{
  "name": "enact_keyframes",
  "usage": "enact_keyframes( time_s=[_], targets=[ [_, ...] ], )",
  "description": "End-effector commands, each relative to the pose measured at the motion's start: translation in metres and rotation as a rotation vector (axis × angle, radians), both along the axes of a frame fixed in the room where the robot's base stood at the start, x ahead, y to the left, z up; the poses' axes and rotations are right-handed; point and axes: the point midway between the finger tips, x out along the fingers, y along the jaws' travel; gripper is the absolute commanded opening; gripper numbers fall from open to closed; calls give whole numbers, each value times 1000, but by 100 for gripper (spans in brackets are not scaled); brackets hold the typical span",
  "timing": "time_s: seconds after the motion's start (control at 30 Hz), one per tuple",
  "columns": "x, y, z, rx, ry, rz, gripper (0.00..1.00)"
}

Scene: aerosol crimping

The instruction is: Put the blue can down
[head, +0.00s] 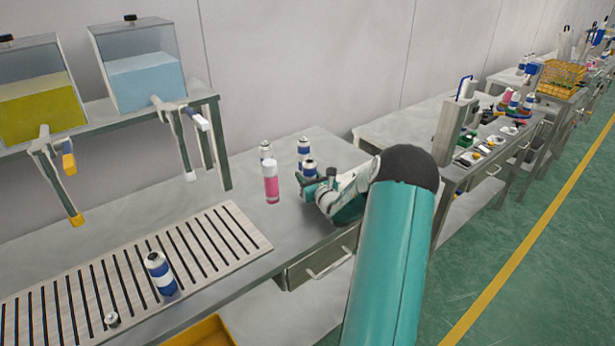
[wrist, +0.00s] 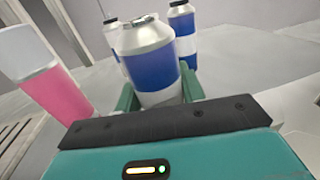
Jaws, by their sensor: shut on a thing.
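A blue can with white bands and a silver top stands between my gripper's fingers in the wrist view (wrist: 150,62). In the head view the same can (head: 309,167) shows beyond my gripper (head: 312,181), over the grey table near its right end. My gripper (wrist: 158,92) is shut on this can, with green fingers on both sides of it. The can looks roughly upright. Its lower part is hidden, so I cannot tell whether its base touches the table.
A pink bottle (head: 271,182) stands close left of my gripper. Two more blue-and-white cans (head: 304,148) (head: 265,151) stand behind. Another blue can (head: 160,274) stands on the slatted grate (head: 225,240). The tabletop (head: 240,196) left of the pink bottle is clear.

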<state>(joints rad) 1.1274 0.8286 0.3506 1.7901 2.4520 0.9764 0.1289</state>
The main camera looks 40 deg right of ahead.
Motion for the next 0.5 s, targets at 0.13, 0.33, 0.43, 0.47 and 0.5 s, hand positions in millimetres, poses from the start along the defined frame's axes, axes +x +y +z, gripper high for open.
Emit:
enact_keyframes(
  time_s=[0.13,0.33,0.43,0.47,0.5],
  targets=[
    [0,0,-2,1,1,0,13],
    [0,0,-3,1,0,0,61],
    [0,0,-3,1,1,0,61],
    [0,0,-3,1,1,0,61],
    [0,0,-3,1,1,0,61]
  ],
)
